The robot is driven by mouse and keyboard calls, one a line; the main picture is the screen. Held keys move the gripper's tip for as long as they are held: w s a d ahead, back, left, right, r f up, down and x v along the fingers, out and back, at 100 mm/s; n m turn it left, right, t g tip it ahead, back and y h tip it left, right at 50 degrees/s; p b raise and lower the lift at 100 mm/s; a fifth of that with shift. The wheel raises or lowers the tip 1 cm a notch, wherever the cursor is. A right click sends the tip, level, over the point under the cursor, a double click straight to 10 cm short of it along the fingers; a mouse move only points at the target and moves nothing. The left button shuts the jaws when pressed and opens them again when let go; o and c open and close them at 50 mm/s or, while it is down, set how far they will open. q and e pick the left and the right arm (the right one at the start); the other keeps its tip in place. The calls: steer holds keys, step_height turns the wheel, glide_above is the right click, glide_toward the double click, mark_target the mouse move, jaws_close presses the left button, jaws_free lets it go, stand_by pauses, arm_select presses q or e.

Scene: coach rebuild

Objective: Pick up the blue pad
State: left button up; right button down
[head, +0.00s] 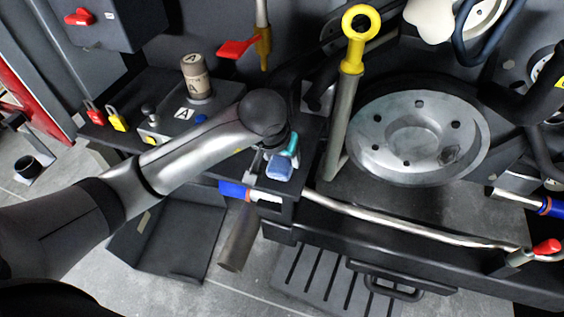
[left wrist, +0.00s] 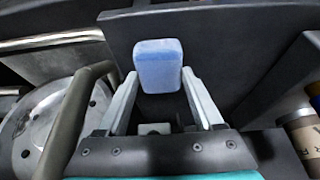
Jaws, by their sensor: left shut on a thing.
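The blue pad (head: 280,168) is a small rounded block at the right end of the dark bench, below my left wrist in the head view. In the left wrist view the pad (left wrist: 158,64) sits between the fingertips and sticks out beyond them. My left gripper (head: 269,164) is shut on the pad; its two pale fingers (left wrist: 160,80) show on either side of it. I cannot tell whether the pad still touches the bench. My right gripper is in neither view.
A yellow-ringed post (head: 352,75) and a large metal wheel (head: 415,135) stand right of the pad. A beige canister (head: 196,80) and red and yellow padlocks (head: 116,118) are on the bench (head: 150,88). A blue-handled tool (head: 234,190) lies at the bench's front edge.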

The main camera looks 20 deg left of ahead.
mark_target(279, 165)
arm_select(q)
steer(key=c, duration=0.4)
steer(key=shift+r, duration=0.15)
